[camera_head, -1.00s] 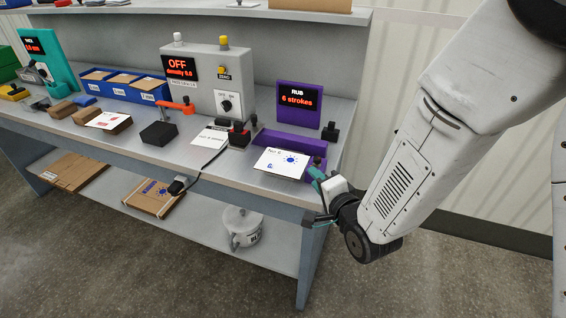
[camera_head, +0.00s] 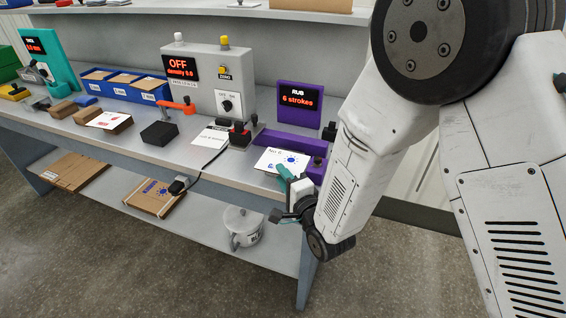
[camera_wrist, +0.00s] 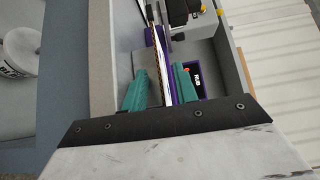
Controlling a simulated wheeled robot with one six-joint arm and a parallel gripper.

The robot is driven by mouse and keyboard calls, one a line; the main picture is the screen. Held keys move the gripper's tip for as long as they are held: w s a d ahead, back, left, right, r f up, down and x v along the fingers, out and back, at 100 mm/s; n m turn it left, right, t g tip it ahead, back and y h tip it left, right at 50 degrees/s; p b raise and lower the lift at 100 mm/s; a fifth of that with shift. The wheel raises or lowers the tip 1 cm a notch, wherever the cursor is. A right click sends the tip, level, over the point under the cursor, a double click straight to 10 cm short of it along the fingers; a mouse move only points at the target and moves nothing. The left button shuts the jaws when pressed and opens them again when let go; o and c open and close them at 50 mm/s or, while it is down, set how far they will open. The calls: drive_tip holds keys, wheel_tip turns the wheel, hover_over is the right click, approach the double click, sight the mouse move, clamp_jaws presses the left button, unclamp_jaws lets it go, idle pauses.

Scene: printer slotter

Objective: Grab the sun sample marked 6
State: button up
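The sun sample marked 6 (camera_head: 270,158) is a white card with "No 6" and a blue sun. It lies at the front right of the bench, by the purple rub unit (camera_head: 298,100). My gripper (camera_head: 284,174) is at the card's front edge in the head view, its teal finger hiding part of the card. In the wrist view, the card (camera_wrist: 164,62) shows edge-on between the two teal fingers of my gripper (camera_wrist: 160,74). The fingers stand apart, with a gap visible on the left side of the card. Contact with the right finger is unclear.
The grey density unit (camera_head: 208,80) reads OFF. Black-knobbed stamps (camera_head: 240,135) and a white card (camera_head: 210,137) lie left of the sample. A white pot (camera_head: 243,228) and cardboard pieces (camera_head: 155,197) are on the lower shelf. The floor in front is clear.

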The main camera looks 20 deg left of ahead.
clamp_jaws()
drive_tip(key=shift+r, duration=0.1)
idle(0.3)
